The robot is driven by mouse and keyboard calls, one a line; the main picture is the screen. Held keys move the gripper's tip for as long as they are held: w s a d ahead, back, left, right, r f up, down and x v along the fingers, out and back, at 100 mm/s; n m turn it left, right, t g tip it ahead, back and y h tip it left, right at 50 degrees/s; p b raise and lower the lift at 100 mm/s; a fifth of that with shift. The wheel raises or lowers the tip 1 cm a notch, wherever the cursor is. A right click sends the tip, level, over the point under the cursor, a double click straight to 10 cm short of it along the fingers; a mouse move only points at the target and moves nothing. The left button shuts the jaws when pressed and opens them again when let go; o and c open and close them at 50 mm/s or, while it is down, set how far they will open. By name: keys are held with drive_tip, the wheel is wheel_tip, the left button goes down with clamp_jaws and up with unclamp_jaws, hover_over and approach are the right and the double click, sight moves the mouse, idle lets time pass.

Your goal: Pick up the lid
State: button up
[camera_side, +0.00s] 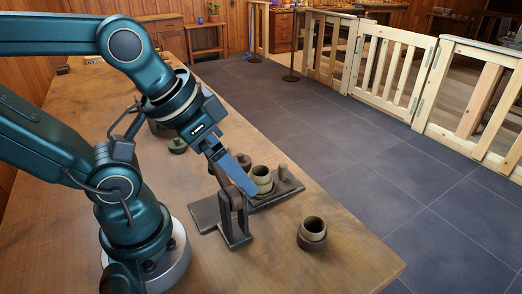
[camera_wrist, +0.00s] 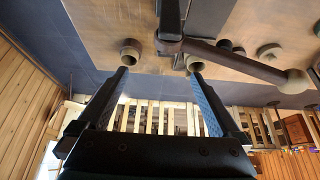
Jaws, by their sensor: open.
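A dark round piece with a small knob (camera_side: 178,146), which looks like a lid, lies on the wooden table left of my gripper in the side view. A similar round piece (camera_side: 243,161) sits behind my gripper, partly hidden. In the wrist view a knobbed disc (camera_wrist: 268,52) lies at the upper right, outside the fingers; I cannot tell which of the two it is. My gripper (camera_side: 252,190) points down and right over the dark fixture, with blue-faced fingers. In the wrist view its fingers (camera_wrist: 160,73) are wide apart with nothing held between them.
The dark fixture (camera_side: 238,230) has an upright post and a long base. A tan cup (camera_side: 261,178) and a short peg (camera_side: 283,172) stand on its far side. Another cup (camera_side: 312,229) stands near the table's right edge.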

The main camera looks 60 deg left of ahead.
drive_tip(key=shift+m, duration=0.8)
drive_tip(key=m, duration=0.4)
drive_tip(key=shift+w+r, duration=0.35)
drive_tip(key=shift+r, duration=0.05)
drive_tip(key=w+a+r+m, duration=0.2)
drive_tip(key=w+m, duration=0.1)
drive_tip(key=m, duration=0.6)
drive_tip(key=m+g+y, duration=0.3)
drive_tip(key=m, duration=0.9)
hover_over(239, 156)
drive_tip(key=s+d, duration=0.2)
drive_tip(key=f, duration=1.2)
drive_tip(key=shift+w+a+f, duration=0.15)
drive_tip(key=shift+w+f, duration=0.1)
drive_tip(key=shift+f, duration=0.15)
drive_tip(key=shift+t, duration=0.3)
drive_tip(key=shift+x, duration=2.9)
